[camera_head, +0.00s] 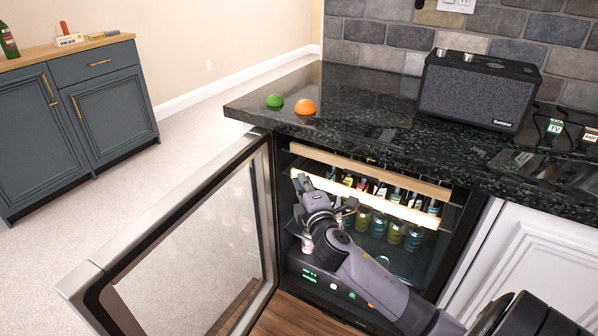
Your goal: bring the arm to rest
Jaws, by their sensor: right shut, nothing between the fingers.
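My right arm (365,275) comes in from the lower right and reaches to the open front of the drinks fridge. My right gripper (300,184) is at the fridge opening, in front of the lit shelf edge, with its fingers close together and nothing seen between them. Whether it touches the shelf I cannot tell. My left gripper does not show.
The fridge's glass door (192,255) stands wide open to the left. Bottles and cans (395,232) fill the fridge shelves. The black counter (350,100) above carries a green half-round (274,101), an orange one (305,107) and a speaker (476,88). Blue cabinets (75,125) stand left.

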